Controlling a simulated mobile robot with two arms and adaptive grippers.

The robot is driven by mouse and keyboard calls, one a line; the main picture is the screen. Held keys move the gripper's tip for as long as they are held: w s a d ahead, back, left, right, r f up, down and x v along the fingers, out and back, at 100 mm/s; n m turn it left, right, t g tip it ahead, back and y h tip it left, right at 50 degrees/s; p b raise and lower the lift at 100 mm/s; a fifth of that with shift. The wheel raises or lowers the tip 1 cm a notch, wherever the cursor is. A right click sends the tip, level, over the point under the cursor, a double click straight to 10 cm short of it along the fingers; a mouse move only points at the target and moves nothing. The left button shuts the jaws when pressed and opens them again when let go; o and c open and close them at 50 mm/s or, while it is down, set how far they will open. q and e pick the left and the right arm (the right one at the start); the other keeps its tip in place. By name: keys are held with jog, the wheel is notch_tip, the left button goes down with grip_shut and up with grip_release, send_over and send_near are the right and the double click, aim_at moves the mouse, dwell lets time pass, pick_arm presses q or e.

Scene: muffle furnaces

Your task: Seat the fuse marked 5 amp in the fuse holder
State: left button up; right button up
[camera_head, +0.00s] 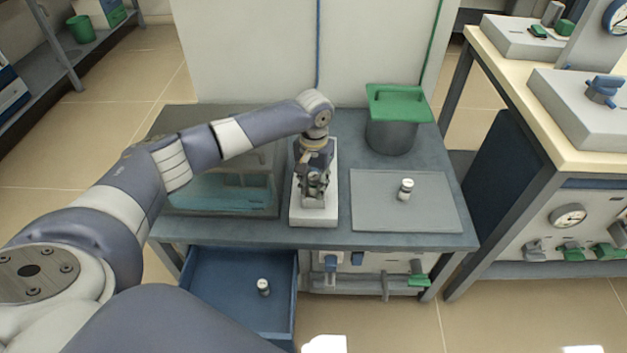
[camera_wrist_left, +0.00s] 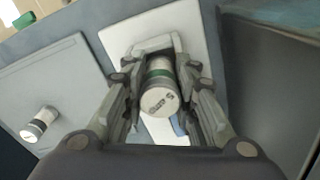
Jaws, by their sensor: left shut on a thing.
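The fuse marked 5 amp (camera_wrist_left: 160,88) is a white cylinder with a green band; its end face, with a 5 on it, points toward the left wrist camera. My left gripper (camera_wrist_left: 158,82) is shut on this fuse, with one finger on each side. It also shows in the head view (camera_head: 315,190), pointing down over the fuse holder. The fuse holder (camera_head: 314,219) is a pale block with a grey clip part, seen behind the fuse in the left wrist view (camera_wrist_left: 112,38). The fuse's far end is hidden, so I cannot tell whether it sits in the clip.
Another fuse (camera_head: 405,189) stands on the grey mat (camera_head: 440,212), right of the holder. A third (camera_head: 263,287) stands in the open blue drawer (camera_head: 215,295). A grey pot with a green lid (camera_head: 396,105) stands behind the mat. A glassy box (camera_head: 225,190) stands left of the holder.

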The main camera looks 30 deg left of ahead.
pick_arm(q)
jog(key=shift+s+f, duration=0.35)
jog(key=shift+f, duration=0.4)
jog(key=shift+d, duration=0.1)
jog(key=o, duration=1.2)
jog(key=shift+w+f, duration=0.15)
jog(key=shift+f, duration=0.1)
jog(key=shift+r, duration=0.1)
jog(key=r, duration=1.2)
jog(key=shift+w+r, duration=0.2)
